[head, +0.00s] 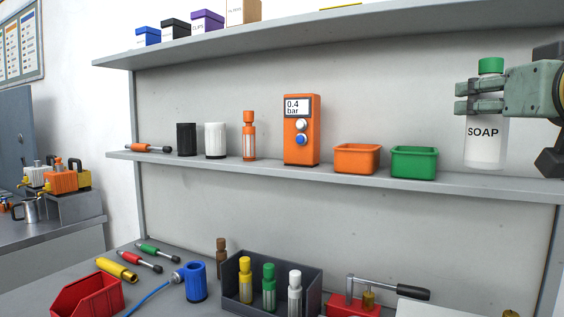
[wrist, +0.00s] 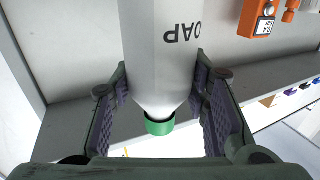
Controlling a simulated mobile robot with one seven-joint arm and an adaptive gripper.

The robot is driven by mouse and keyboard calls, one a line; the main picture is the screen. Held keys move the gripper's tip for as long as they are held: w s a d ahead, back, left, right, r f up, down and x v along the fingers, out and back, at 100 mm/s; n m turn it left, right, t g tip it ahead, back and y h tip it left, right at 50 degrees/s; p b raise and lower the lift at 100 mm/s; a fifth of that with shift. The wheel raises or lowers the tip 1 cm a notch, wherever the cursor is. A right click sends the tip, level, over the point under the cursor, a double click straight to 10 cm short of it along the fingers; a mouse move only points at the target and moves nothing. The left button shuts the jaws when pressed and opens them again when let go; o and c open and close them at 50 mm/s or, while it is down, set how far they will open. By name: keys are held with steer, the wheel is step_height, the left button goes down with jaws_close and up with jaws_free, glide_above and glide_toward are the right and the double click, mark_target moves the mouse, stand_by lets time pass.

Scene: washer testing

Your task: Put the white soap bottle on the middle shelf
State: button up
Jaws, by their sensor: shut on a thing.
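The white soap bottle (head: 485,148), with a green cap and the word SOAP, is upright in my gripper (head: 470,97) at the right of the head view. My gripper is shut around its upper part, below the cap. The bottle's base appears at about the level of the middle shelf (head: 460,185), near its right end; I cannot tell whether it touches the shelf. In the wrist view the bottle (wrist: 162,50) appears upside down between the two fingers of my gripper (wrist: 162,100).
On the middle shelf, left of the bottle, stand a green bin (head: 414,163), an orange bin (head: 357,158) and an orange pressure gauge box (head: 301,130). The upper shelf (head: 420,22) is above. The bench below holds a dark tray (head: 308,285) of small bottles.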

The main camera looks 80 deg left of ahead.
steer(key=shift+r, duration=0.15)
steer(key=shift+w+a, duration=0.1)
steer(key=shift+a, duration=0.05)
steer(key=shift+w+a+f+p, duration=0.85)
steer(key=shift+w+a+p, duration=0.3)
steer(key=shift+w+a, duration=0.7)
steer(key=shift+w+a+f+p, duration=0.8)
steer(key=shift+w+a+p, duration=0.4)
steer(key=shift+w+a, duration=0.6)
steer(key=shift+w+a+f+p, duration=0.85)
steer(key=shift+w+a+p, duration=0.3)
steer(key=shift+w+a, duration=0.7)
steer(key=shift+w+d, duration=0.15)
steer(key=shift+f, duration=0.25)
steer(key=o, duration=1.4)
steer(key=shift+o, duration=0.2)
